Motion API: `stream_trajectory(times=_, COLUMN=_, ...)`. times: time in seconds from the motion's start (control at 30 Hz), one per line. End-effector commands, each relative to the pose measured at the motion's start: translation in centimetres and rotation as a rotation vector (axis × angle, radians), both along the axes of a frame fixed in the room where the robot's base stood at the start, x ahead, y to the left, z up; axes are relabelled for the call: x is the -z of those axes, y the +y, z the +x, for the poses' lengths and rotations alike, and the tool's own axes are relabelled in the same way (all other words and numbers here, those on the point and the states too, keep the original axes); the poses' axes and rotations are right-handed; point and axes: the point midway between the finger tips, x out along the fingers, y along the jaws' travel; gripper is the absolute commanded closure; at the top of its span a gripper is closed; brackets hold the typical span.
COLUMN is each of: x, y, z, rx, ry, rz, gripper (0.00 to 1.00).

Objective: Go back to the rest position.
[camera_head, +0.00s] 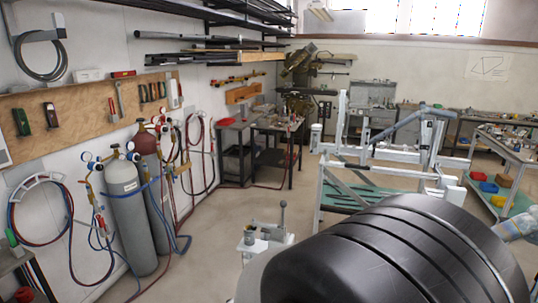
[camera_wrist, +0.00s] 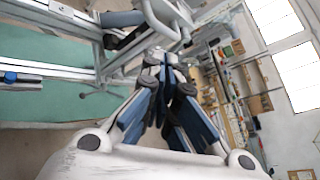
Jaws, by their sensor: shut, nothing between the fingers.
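My gripper (camera_wrist: 165,62) shows in the wrist view with its blue and grey fingers drawn together. It is shut and empty. Behind its tips are silver bars of the frame jig (camera_wrist: 60,73), which fills the upper left of that view. In the head view the white frame jig (camera_head: 343,130) stands right of centre, with a grey tube (camera_head: 400,126) slanting across its top. Its green surface (camera_head: 345,194) shows low between the legs. The gripper's fingers cannot be made out in the head view, where a large dark arm part of mine covers the lower right.
Gas cylinders (camera_head: 128,215) with hoses stand along the left wall. A small grey stand with a lever (camera_head: 265,240) is at lower centre. A cart (camera_head: 490,190) with coloured bins is at right. A dark workbench (camera_head: 275,128) stands behind.

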Motion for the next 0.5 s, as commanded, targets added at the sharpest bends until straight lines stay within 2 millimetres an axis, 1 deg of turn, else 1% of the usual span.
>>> stream_trajectory(times=0.03, x=0.5, y=-2.0, z=-1.8, rx=0.113, ry=-0.076, rz=0.109, gripper=1.0)
stream_trajectory(times=0.07, x=0.8, y=-3.0, z=-3.0, rx=0.189, ry=-0.128, rz=0.183, gripper=1.0)
stream_trajectory(times=0.1, x=1.3, y=-4.2, z=-4.9, rx=0.298, ry=-0.205, rz=0.285, gripper=1.0)
stream_trajectory(times=0.17, x=2.3, y=-5.5, z=-7.6, rx=0.472, ry=-0.331, rz=0.44, gripper=1.0)
stream_trajectory(times=0.2, x=3.0, y=-6.0, z=-9.4, rx=0.587, ry=-0.416, rz=0.54, gripper=1.0)
stream_trajectory(times=0.27, x=4.1, y=-6.3, z=-11.9, rx=0.764, ry=-0.551, rz=0.688, gripper=1.0)
stream_trajectory(times=0.3, x=4.9, y=-6.1, z=-13.3, rx=0.883, ry=-0.643, rz=0.783, gripper=1.0)
stream_trajectory(times=0.33, x=5.4, y=-5.8, z=-14.3, rx=0.972, ry=-0.71, rz=0.854, gripper=1.0)
stream_trajectory(times=0.4, x=6.5, y=-4.9, z=-16.3, rx=1.183, ry=-0.872, rz=1.014, gripper=1.0)
stream_trajectory(times=0.47, x=7.2, y=-3.8, z=-17.5, rx=1.363, ry=-1.009, rz=1.145, gripper=1.0)
stream_trajectory(times=0.5, x=7.5, y=-2.9, z=-18.0, rx=1.479, ry=-1.093, rz=1.228, gripper=1.0)
